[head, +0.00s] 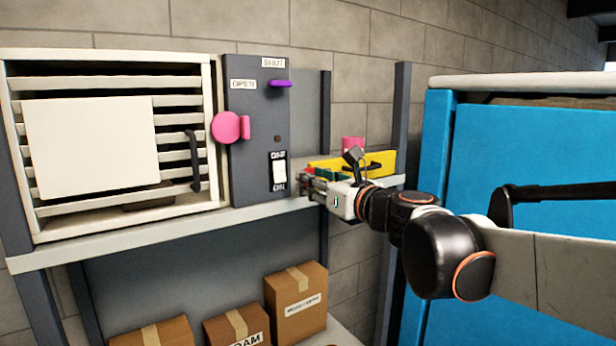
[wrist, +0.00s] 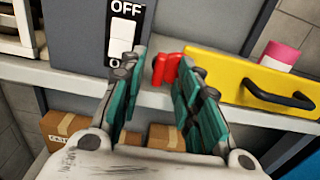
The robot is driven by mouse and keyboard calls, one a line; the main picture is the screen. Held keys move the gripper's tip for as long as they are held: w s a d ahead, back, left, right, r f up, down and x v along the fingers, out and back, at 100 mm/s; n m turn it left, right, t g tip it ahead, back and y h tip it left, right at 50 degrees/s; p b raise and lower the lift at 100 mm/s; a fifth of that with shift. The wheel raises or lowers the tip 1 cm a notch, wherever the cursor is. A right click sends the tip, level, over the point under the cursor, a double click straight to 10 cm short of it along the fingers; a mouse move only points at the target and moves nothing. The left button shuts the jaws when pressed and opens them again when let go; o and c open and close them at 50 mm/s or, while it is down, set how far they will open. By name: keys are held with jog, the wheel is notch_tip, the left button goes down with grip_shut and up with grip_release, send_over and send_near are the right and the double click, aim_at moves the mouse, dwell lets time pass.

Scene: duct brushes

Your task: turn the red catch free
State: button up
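The red catch (wrist: 166,68) sits at the left end of a yellow case or drawer front (wrist: 228,72) with a black handle. In the head view only a small bit of the catch (head: 309,169) shows, and my gripper covers much of that area. My gripper (wrist: 160,72) is open, with teal pads on both fingers. The catch appears in the gap between the fingertips, nearer the right finger, which overlaps it. I cannot tell whether they touch. The head view shows my gripper (head: 308,184) at the shelf, in front of the yellow case (head: 378,162).
A grey panel (head: 243,177) with an OFF/ON rocker switch (head: 279,172), a pink knob (head: 227,127) and a purple lever (head: 280,84) stands left of my gripper. A louvred vent box is farther left. A pink cylinder (head: 352,144) stands behind the yellow case. Cardboard boxes (head: 296,302) are below the shelf (head: 160,237).

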jog(key=shift+x, duration=1.15)
jog(key=shift+c, duration=0.2)
grip_shut()
jog(key=shift+s+a+f+n+b, duration=0.1)
jog(key=shift+n+b, duration=0.9)
jog(key=shift+n, duration=3.5)
jog(key=shift+s+f+n+b, duration=0.1)
jog(key=shift+n+b, duration=0.85)
jog(key=shift+n, duration=3.55)
